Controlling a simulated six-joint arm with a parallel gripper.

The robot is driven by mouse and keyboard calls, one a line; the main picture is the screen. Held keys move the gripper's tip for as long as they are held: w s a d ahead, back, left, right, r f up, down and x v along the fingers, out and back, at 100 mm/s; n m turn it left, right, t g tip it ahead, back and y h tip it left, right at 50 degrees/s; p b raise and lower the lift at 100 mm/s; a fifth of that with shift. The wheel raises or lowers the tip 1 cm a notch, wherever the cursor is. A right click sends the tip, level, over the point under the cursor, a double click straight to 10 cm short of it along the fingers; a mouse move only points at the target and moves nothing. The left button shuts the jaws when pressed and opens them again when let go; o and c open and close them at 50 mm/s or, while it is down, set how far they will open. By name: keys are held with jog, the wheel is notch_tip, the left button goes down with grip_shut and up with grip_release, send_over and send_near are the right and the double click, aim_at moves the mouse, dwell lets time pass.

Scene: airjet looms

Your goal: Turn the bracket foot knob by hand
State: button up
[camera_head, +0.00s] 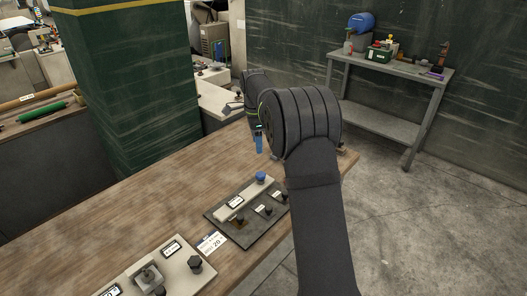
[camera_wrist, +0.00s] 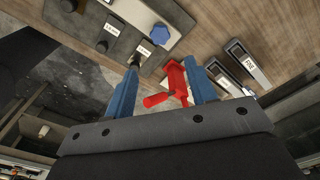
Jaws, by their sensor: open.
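A dark plate (camera_head: 262,236) on the wooden bench carries a pale bar (camera_head: 243,201) with a blue knob (camera_head: 261,177) and several small black knobs (camera_head: 268,209). The blue knob also shows in the wrist view (camera_wrist: 160,33), beyond my fingers. I cannot tell which knob is the bracket foot knob. My gripper (camera_wrist: 161,67) is open, its two blue fingers apart. A red clamp-like part (camera_wrist: 177,82) shows between them, seemingly untouched. A black knob (camera_wrist: 136,60) shows by the left fingertip; contact is unclear. In the head view my arm hides most of the gripper.
A pale plate (camera_head: 187,266) with a bracket and black knobs sits nearer on the bench (camera_head: 120,222). A white label card (camera_head: 212,243) lies between the plates. A green pillar (camera_head: 120,80) stands behind. A grey side table (camera_head: 395,68) holds tools.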

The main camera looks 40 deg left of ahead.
aim_at(261, 174)
jog(key=f+m, duration=0.1)
jog(key=m, duration=0.1)
jog(key=f+m, duration=0.2)
jog(key=m, duration=0.1)
jog(key=f+m, duration=0.2)
jog(key=m, duration=0.1)
jog(key=shift+w+d+f, duration=0.15)
jog(key=shift+w+d, duration=0.2)
jog(key=shift+w, duration=0.05)
jog(key=shift+f, duration=3.9)
jog(key=shift+f, duration=0.15)
jog(key=c, duration=0.7)
